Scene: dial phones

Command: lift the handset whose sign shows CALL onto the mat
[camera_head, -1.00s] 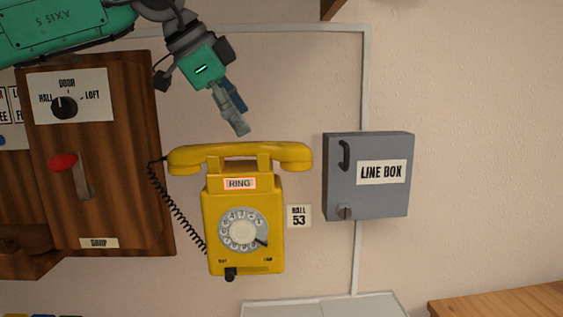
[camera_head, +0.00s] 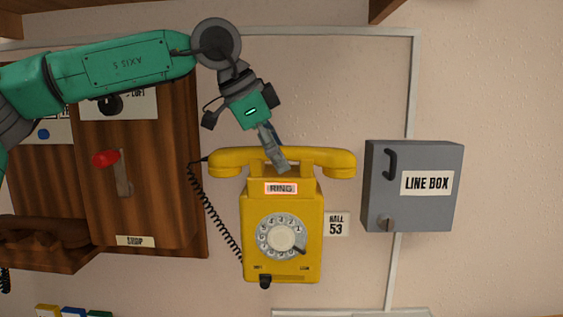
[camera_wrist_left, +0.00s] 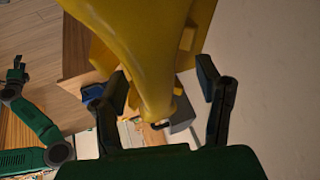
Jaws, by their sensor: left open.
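The yellow wall phone (camera_head: 282,218) carries a sign that reads RING (camera_head: 281,188); no sign reading CALL shows. Its yellow handset (camera_head: 228,161) lies across the cradle and also fills the upper middle of the left wrist view (camera_wrist_left: 150,60). My left gripper (camera_head: 278,160) is at the middle of the handset, fingers pointing down. In the left wrist view its open fingers (camera_wrist_left: 160,95) stand on either side of the handset, with a gap to the right finger. My right gripper (camera_wrist_left: 17,72) shows small at the left of that view; its jaws are unclear. I cannot make out a mat.
A grey line box (camera_head: 412,186) is on the wall to the right. A wooden panel (camera_head: 150,190) with a red-knobbed lever (camera_head: 106,159) is at the left. A coiled black cord (camera_head: 215,215) hangs left of the phone. The wall between phone and line box is mostly clear.

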